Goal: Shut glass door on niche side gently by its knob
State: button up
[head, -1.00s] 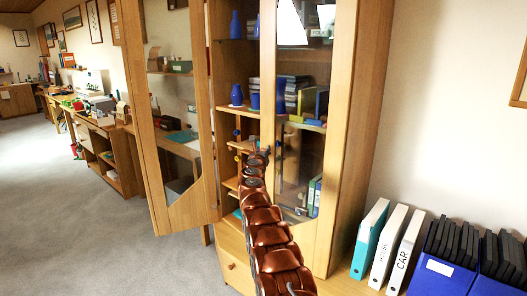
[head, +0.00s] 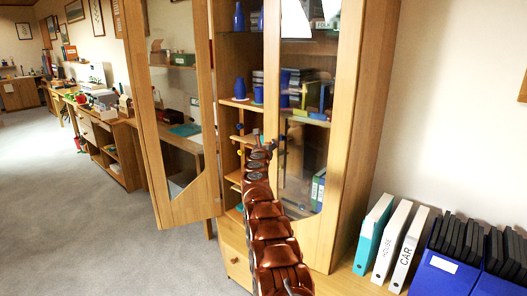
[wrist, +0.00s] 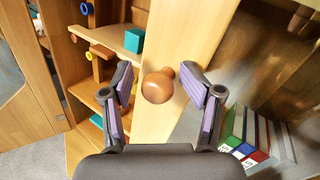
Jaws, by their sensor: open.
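The tall wooden cabinet has two glass doors. The left glass door (head: 207,120) stands swung wide open; the right glass door (head: 331,120) is across its half of the cabinet, and I cannot tell if it is fully shut. A round wooden knob (wrist: 157,90) sits on the right door's wooden frame (wrist: 190,35). My gripper (wrist: 157,80) is open, with one finger on each side of the knob, and does not visibly grip it. In the head view my gripper (head: 265,140) is small and partly hidden by my own arm, and the knob is hidden there.
Open shelves with blue vases (head: 240,88) show left of the right door. A teal block (wrist: 134,40) lies on a shelf. Binders (head: 392,240) and a blue box (head: 443,275) stand at the right. The carpet (head: 80,210) at left is clear.

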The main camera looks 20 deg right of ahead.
jog(key=v, duration=0.7)
dwell(1.0)
jog(key=shift+a, duration=0.1)
dwell(0.5)
jog(key=shift+w, duration=0.1)
